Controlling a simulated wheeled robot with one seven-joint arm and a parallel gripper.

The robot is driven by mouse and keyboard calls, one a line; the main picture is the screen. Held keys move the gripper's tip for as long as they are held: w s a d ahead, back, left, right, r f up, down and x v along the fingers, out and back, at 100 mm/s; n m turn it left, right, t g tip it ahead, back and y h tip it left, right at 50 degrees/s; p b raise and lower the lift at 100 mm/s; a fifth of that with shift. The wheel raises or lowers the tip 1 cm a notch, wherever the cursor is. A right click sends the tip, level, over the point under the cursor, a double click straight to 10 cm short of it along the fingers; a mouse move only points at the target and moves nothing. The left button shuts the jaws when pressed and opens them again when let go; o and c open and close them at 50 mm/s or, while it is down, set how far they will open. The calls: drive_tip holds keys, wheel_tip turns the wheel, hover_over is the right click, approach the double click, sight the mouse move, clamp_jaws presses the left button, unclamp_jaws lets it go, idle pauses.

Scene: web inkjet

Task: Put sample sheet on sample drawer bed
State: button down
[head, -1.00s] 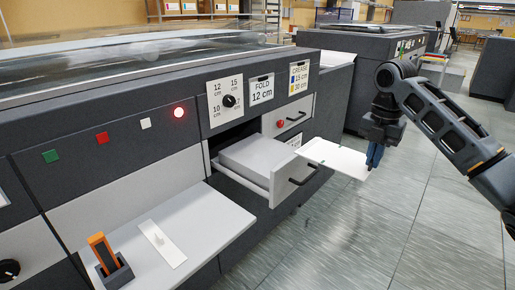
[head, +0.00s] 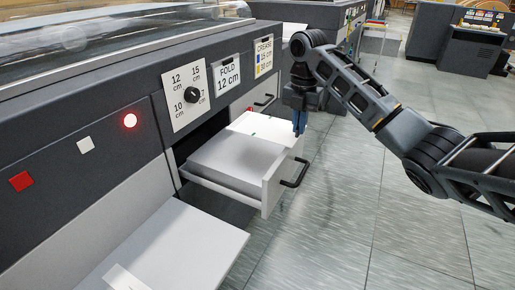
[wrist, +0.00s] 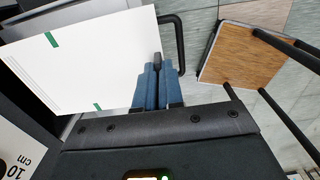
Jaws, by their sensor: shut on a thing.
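The sample sheet (head: 264,128) is a thin white sheet with green marks. My gripper (head: 299,122) is shut on its right edge and holds it about flat over the far part of the open drawer. The sheet also fills the upper left of the wrist view (wrist: 85,60), with the blue fingers of my gripper (wrist: 157,72) closed at its edge. The sample drawer bed (head: 222,163) is a pale raised block inside the pulled-out drawer, partly hidden by the sheet. The gap between sheet and bed is hard to tell.
The drawer front (head: 278,182) has a black handle (head: 296,173) sticking out. A white shelf (head: 175,250) juts out at the near left. The machine panel (head: 190,95) with a knob and label cards rises behind the drawer.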

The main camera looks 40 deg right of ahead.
sight(270, 133)
drive_tip(key=w+a+f+b, duration=0.1)
drive_tip(key=w+a+f, duration=0.1)
drive_tip(key=w, duration=0.1)
drive_tip(key=w+a+f+b, duration=0.2)
drive_tip(key=w+a+f, duration=0.1)
drive_tip(key=shift+a+f, duration=0.15)
drive_tip(key=shift+a, duration=0.1)
drive_tip(key=shift+f, duration=1.85)
drive_tip(key=shift+f, duration=0.15)
drive_tip(key=c, duration=1.3)
unclamp_jaws()
drive_tip(key=shift+o, duration=0.2)
wheel_tip(270, 133, up, 12)
drive_tip(key=p, duration=0.3)
drive_tip(key=shift+p, duration=0.4)
